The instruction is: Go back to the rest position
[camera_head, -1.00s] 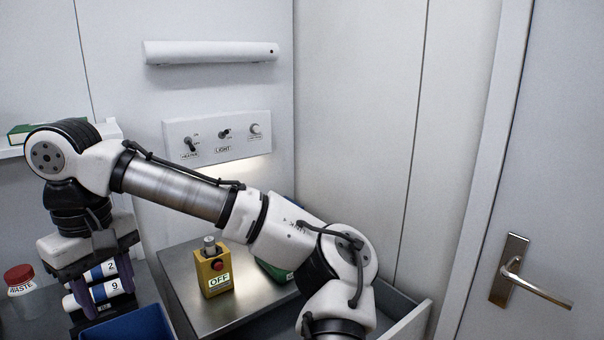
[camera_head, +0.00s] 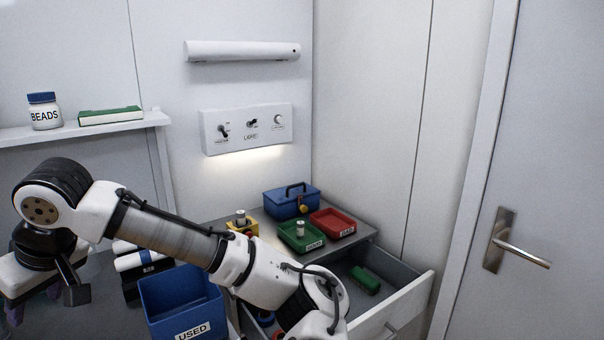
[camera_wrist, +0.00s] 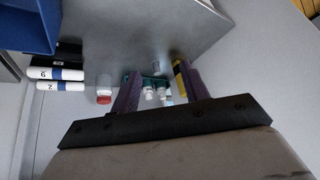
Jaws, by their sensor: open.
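My gripper shows at the lower left of the head view, its fingers partly cut off by the frame edge. In the wrist view my gripper (camera_wrist: 158,92) has its two purple fingers apart, with a gap between them. Small white-capped vials (camera_wrist: 150,92) near a green holder show beyond the gap; I see nothing clamped. The white cylinders with blue bands, marked 9 (camera_wrist: 55,73) and 2 (camera_wrist: 60,86), lie on a black holder to the left of the fingers. My arm stretches across the lower part of the head view.
A blue USED bin (camera_head: 182,300) stands close to my arm. An open drawer (camera_head: 405,300) holds a green item (camera_head: 365,279). Green (camera_head: 300,243) and red (camera_head: 345,232) trays and a blue toolbox (camera_head: 290,203) stand on the cabinet. A shelf (camera_head: 90,131) is at left, a door (camera_head: 550,170) at right.

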